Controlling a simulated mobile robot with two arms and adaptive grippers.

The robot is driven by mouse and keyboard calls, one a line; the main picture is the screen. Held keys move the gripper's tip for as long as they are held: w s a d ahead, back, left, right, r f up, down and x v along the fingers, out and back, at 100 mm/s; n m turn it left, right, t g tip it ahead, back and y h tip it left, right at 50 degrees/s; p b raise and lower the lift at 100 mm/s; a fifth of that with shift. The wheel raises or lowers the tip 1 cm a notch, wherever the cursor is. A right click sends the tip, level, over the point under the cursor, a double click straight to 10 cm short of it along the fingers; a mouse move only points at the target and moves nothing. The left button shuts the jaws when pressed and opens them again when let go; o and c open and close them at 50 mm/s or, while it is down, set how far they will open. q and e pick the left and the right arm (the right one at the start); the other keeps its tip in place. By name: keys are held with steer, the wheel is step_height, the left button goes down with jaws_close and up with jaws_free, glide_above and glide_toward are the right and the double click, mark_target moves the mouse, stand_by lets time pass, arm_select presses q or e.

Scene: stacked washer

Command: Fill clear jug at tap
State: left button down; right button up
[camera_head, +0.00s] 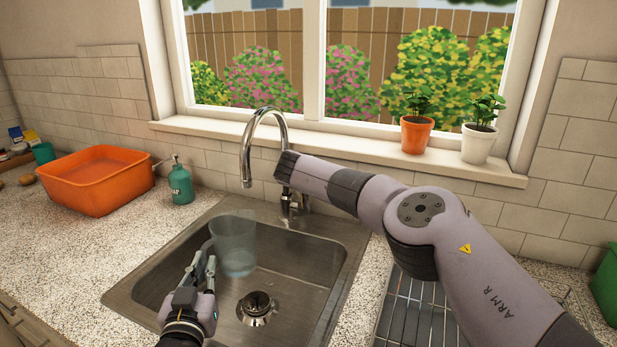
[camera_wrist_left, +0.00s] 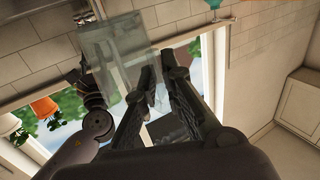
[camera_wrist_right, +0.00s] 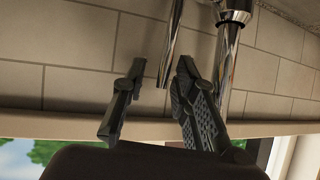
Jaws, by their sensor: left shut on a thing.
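The clear jug (camera_head: 234,243) is upright over the sink, a little below the tap's spout. My left gripper (camera_head: 205,262) is shut on the jug at its left side, probably by the handle. The jug also shows in the left wrist view (camera_wrist_left: 112,48), beyond the fingers. The chrome tap (camera_head: 247,150) arches over the sink; I see no water stream from it. My right gripper is hidden behind its own wrist in the head view. In the right wrist view my right gripper (camera_wrist_right: 158,68) is open, with a thin chrome rod (camera_wrist_right: 170,45) between its fingertips; contact is unclear.
The steel sink (camera_head: 318,250) has a drain (camera_head: 257,305) at its bottom. An orange tub (camera_head: 97,180) and a green soap bottle (camera_head: 181,182) stand on the left counter. A wire rack (camera_head: 410,315) lies under my right arm. Two potted plants (camera_head: 417,134) stand on the windowsill.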

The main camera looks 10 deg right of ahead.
stand_by(0.3)
steer(key=shift+s+a+r, duration=0.25)
steer(key=shift+s, duration=0.05)
steer(key=v, duration=1.1)
steer(key=shift+s, duration=0.2)
